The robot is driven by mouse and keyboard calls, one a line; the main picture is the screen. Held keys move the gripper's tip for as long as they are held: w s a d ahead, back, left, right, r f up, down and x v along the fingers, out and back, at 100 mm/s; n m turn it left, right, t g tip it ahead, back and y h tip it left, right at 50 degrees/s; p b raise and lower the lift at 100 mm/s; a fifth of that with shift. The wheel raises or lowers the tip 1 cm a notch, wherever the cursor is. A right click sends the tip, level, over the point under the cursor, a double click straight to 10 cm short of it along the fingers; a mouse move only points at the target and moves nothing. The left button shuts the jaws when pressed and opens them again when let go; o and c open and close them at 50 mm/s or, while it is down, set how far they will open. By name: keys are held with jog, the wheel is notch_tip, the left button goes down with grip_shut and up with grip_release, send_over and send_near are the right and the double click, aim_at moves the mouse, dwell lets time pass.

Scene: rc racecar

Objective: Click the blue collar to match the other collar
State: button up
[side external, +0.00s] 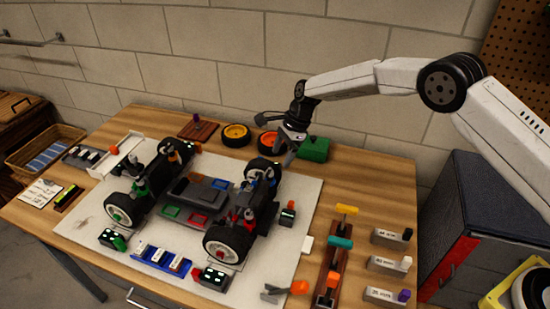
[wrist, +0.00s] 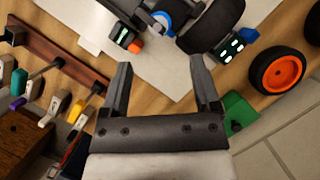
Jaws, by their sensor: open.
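The car chassis (side external: 195,192) stands on a white mat with its wheels on. A blue collar (wrist: 163,22) shows as a blue ring beside a dark wheel (wrist: 210,24) at the top of the wrist view. In the side view, small blue parts (side external: 249,187) sit near the right end of the chassis; I cannot tell which is that collar. The other collar cannot be told apart for sure. My gripper (side external: 289,147) is above the far right part of the table, behind the car. In the wrist view its fingers (wrist: 160,68) are spread and empty, apart from the collar.
A green block (side external: 314,149) and orange-rimmed wheel (wrist: 277,74) are close to my gripper. A yellow-rimmed wheel (side external: 236,135) lies at the back. A wooden tool rack (side external: 332,265) and labelled grey blocks (side external: 388,264) stand at right. A blue tray (side external: 161,259) sits in front.

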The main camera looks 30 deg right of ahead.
aim_at(273, 179)
jog(key=shift+x, duration=3.9)
grip_shut()
